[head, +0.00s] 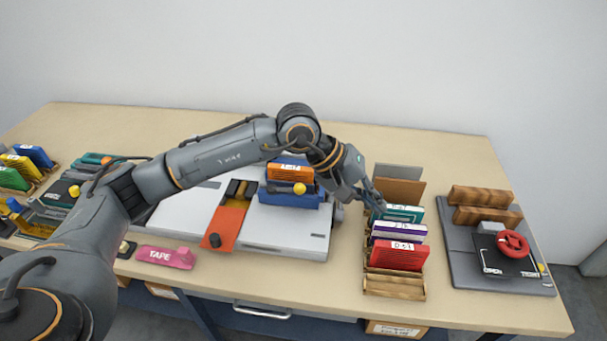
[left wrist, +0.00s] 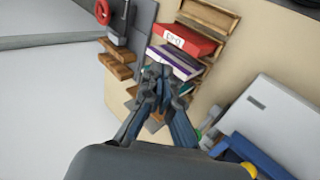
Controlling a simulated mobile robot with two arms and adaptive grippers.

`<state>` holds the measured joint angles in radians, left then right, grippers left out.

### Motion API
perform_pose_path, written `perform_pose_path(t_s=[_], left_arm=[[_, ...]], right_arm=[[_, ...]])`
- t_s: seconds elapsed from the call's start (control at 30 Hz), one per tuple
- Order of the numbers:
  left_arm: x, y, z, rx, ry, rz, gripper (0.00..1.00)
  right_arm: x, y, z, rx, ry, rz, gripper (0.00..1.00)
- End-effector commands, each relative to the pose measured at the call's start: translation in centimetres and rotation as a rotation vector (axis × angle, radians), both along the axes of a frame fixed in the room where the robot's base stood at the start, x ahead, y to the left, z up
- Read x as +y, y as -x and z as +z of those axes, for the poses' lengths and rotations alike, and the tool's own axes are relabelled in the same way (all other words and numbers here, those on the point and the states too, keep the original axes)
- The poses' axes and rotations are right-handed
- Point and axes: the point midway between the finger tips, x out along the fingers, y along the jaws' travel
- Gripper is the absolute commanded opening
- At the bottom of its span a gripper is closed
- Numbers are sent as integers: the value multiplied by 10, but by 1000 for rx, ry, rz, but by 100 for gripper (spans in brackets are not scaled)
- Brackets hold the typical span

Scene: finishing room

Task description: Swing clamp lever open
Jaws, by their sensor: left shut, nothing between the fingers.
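A clamp device (head: 465,262) stands at the right of the table, with a grey base, wooden bars and a dark plate marked OPEN at left and TIGHT at right. The red ring also shows at the top left of the left wrist view (left wrist: 103,11). My left gripper (head: 376,203) is shut and empty over the rack of booklets, to the left of the clamp and apart from it. Its fingers (left wrist: 163,72) show beside the purple booklet. My right gripper is not in view.
A wooden rack (head: 395,287) holds red (head: 398,256), purple (head: 400,231) and teal booklets. A white machine (head: 290,232) with a blue block and yellow knob (head: 300,188) lies under my left arm.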

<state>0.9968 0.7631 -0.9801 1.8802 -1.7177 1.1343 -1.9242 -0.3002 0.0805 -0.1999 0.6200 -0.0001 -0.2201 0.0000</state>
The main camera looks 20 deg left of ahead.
Motion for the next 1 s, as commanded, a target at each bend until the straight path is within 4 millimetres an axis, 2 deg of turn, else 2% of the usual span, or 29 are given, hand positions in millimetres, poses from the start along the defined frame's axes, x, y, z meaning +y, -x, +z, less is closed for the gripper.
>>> perform_pose_path(t_s=[0.03,0.1,0.2,0.33,0.4,0.5,0.8,1.0], left_arm=[[33,-15,-1,-60,-147,-14,0],[76,-29,-2,-111,-332,-37,0],[127,-43,4,-148,-540,-55,0],[171,-50,13,-156,-703,-63,0],[182,-50,16,-153,-746,-67,0],[188,-51,18,-153,-769,-67,0],[187,-51,17,-150,-766,-68,0],[188,-57,-2,-146,-766,-69,0]], right_arm=[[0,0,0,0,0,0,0],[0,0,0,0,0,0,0],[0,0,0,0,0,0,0],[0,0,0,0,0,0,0],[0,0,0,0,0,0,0],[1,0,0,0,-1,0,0],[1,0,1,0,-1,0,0],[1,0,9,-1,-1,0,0]])
